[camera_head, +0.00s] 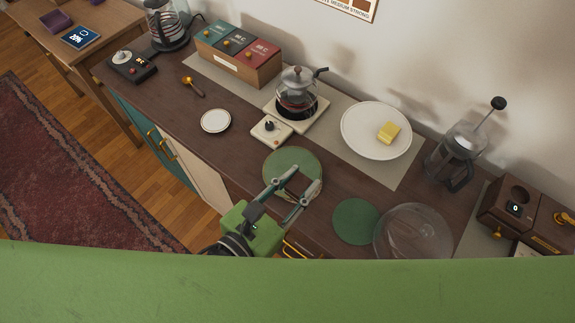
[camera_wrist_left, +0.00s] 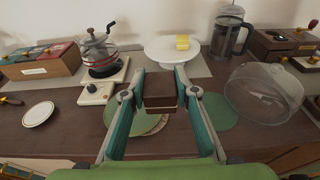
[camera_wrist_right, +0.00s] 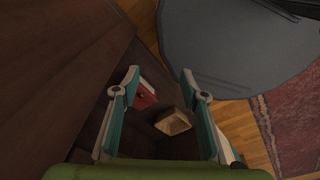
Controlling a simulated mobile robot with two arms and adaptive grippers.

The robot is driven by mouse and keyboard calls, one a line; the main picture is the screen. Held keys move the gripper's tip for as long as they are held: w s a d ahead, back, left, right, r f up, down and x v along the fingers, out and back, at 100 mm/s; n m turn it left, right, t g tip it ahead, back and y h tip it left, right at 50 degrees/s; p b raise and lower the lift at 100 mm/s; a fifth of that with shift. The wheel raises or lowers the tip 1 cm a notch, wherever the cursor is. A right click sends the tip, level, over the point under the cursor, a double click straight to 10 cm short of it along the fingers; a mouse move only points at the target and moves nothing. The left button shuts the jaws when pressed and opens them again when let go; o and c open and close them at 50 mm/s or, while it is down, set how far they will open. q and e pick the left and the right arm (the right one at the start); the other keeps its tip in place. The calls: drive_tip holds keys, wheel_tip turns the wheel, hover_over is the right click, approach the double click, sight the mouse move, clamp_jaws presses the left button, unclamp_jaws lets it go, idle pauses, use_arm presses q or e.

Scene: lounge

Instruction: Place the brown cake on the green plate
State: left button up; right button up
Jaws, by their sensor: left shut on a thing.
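My left gripper (camera_head: 297,192) is shut on the brown cake (camera_wrist_left: 160,90), a dark block with a paler lower layer. The left wrist view shows the cake between the two fingertips (camera_wrist_left: 160,95). In the head view the cake is hard to make out among the fingers. A round green plate (camera_head: 287,160) lies on the counter just beyond the fingertips. A second flat green disc (camera_head: 356,221) lies to its right, beside a clear glass dome (camera_wrist_left: 265,95). In the right wrist view my right gripper (camera_wrist_right: 160,88) is open and empty.
A white plate (camera_head: 362,143) with a yellow block (camera_head: 388,133) stands behind. A kettle (camera_head: 297,92), French press (camera_head: 455,160), small white saucer (camera_head: 216,121) and drawer box (camera_head: 238,58) share the counter. The right wrist view shows a grey round surface (camera_wrist_right: 235,45).

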sight(292, 165)
use_arm(q)
drive_tip(key=w+f+b, duration=0.2)
drive_tip(key=w, duration=0.1)
drive_tip(key=w+f+b, duration=0.2)
drive_tip(key=w+f, duration=0.1)
drive_tip(key=w+a+f+b, duration=0.1)
drive_tip(key=w+f+b, duration=0.1)
drive_tip(key=w, duration=0.1)
drive_tip(key=shift+w+f+b, duration=0.15)
drive_tip(key=shift+w+b, duration=0.15)
drive_tip(key=shift+w, duration=0.1)
drive_tip(key=shift+w+f+b, duration=0.45)
drive_tip(key=shift+w+f, duration=0.05)
drive_tip(key=shift+w, duration=0.1)
drive_tip(key=shift+w+a+f+b, duration=0.15)
drive_tip(key=shift+w+f+b, duration=0.15)
drive_tip(key=shift+f+b, duration=0.2)
wheel_tip(292, 165, down, 3)
drive_tip(key=b, duration=0.4)
drive_tip(key=shift+r, duration=0.15)
